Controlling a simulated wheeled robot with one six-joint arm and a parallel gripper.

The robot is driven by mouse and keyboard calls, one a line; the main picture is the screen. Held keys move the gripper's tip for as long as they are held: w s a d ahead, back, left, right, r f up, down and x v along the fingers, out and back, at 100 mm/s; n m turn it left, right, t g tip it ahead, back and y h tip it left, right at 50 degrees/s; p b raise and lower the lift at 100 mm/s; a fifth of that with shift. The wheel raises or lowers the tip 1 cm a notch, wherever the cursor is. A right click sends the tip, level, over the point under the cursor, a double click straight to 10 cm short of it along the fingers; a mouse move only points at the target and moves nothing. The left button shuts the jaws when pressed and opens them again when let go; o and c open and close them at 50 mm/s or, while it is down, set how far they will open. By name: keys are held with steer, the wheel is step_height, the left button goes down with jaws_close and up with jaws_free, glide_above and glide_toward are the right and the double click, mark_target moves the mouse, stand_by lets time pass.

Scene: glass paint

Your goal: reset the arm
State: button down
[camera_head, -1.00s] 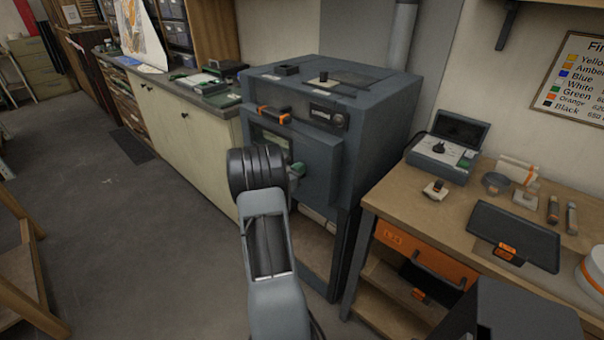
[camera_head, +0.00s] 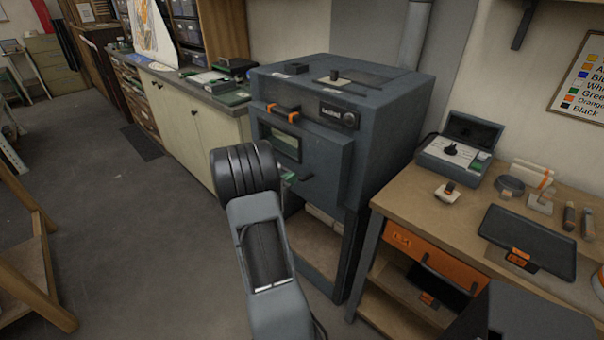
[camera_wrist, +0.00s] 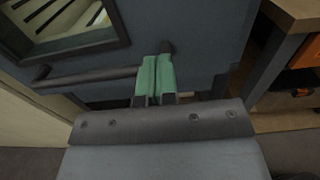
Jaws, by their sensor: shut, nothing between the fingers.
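My arm reaches toward the dark grey kiln (camera_head: 385,120) in the head view. My gripper (camera_head: 291,176) shows only in part behind my dark wrist, with a bit of green at the fingers. In the wrist view my gripper's two green fingers (camera_wrist: 154,78) are together with nothing between them. They point at the dark kiln front (camera_wrist: 205,40). A dark bar (camera_wrist: 85,76) runs left from behind the fingers. I cannot tell whether they touch it. The kiln window (camera_wrist: 65,20) shows at upper left in the wrist view.
A wooden workbench (camera_head: 425,198) with a control box (camera_head: 455,152) and a black tray (camera_head: 530,240) stands close on the right. Cream cabinets (camera_head: 190,125) line the left wall. A wooden frame (camera_head: 40,275) stands at lower left. The grey floor (camera_head: 120,220) between is mostly clear.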

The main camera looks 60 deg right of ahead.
steer(key=v, duration=0.5)
steer(key=shift+w+a, duration=0.1)
steer(key=shift+a, duration=0.3)
steer(key=s+a+f+m+g+y, duration=0.1)
steer(key=s+a+f+m+y, duration=0.15)
steer(key=a+m+y, duration=0.3)
steer(key=s+a+f+m+g+y, duration=0.1)
steer(key=s+a+f+m+y, duration=0.1)
steer(key=s+a+m+y, duration=0.35)
steer(key=w+a+r+m+t+y+p, duration=0.1)
steer(key=a+r, duration=0.5)
steer(key=a, duration=0.7)
steer(key=w+a+r+m+t+y+p, duration=0.2)
steer(key=a+r+t+y, duration=0.3)
steer(key=a, duration=0.8)
step_height(320, 180, up, 2)
steer(key=m+t, duration=0.1)
steer(key=t, duration=0.2)
steer(key=shift+a+r+t+y+p, duration=0.2)
steer(key=shift+t+y+p, duration=0.1)
steer(key=shift+y, duration=0.1)
